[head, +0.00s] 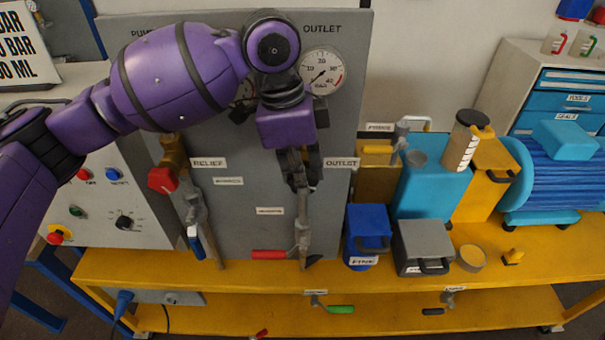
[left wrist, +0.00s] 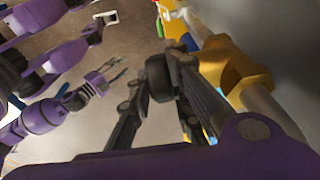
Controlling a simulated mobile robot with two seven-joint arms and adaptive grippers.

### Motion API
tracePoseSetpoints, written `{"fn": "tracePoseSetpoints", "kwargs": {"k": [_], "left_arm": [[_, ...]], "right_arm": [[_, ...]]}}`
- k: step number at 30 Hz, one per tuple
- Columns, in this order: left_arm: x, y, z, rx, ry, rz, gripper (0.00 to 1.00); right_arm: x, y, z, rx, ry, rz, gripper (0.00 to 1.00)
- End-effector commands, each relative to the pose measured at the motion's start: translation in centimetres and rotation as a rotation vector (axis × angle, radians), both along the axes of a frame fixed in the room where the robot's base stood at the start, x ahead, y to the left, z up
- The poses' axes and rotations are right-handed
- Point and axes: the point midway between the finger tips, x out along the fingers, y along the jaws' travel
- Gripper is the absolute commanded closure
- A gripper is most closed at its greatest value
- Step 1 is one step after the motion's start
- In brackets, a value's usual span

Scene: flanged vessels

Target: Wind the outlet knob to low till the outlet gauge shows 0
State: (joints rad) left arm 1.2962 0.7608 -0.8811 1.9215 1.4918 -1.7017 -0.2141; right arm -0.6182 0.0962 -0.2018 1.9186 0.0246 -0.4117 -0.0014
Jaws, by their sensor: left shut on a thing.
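My left gripper (head: 301,180) points down in front of the grey panel, by the OUTLET label (head: 341,163). In the left wrist view its fingers (left wrist: 160,85) are shut on the dark round outlet knob (left wrist: 159,78). Brass valve fittings (left wrist: 228,68) are beside the fingers. The outlet gauge (head: 322,73) is at the panel's upper right, with its dark needle pointing to the lower left; the exact reading is too small to tell. My right gripper (left wrist: 120,68) shows in the left wrist view, its fingers apart and empty.
The red relief knob (head: 162,180) is on the left, and a red-handled valve (head: 270,254) is below the gripper. A blue box (head: 366,225) and a grey box (head: 423,245) stand right of the panel on the yellow bench (head: 500,285).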

Motion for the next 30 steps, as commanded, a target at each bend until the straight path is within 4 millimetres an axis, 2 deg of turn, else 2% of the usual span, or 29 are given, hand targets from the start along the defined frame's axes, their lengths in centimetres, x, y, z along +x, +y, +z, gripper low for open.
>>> {"fn": "tracePoseSetpoints", "kwargs": {"k": [15,30], "left_arm": [[0.00,0.54,-0.23,-0.358,0.001,0.004,1.00],[0.02,0.56,-0.13,-0.459,-0.002,-0.001,1.00]], "right_arm": [[-0.01,0.18,-0.03,0.002,0.000,0.002,0.61],[-0.05,0.18,-0.07,0.002,0.001,0.002,0.61]]}}
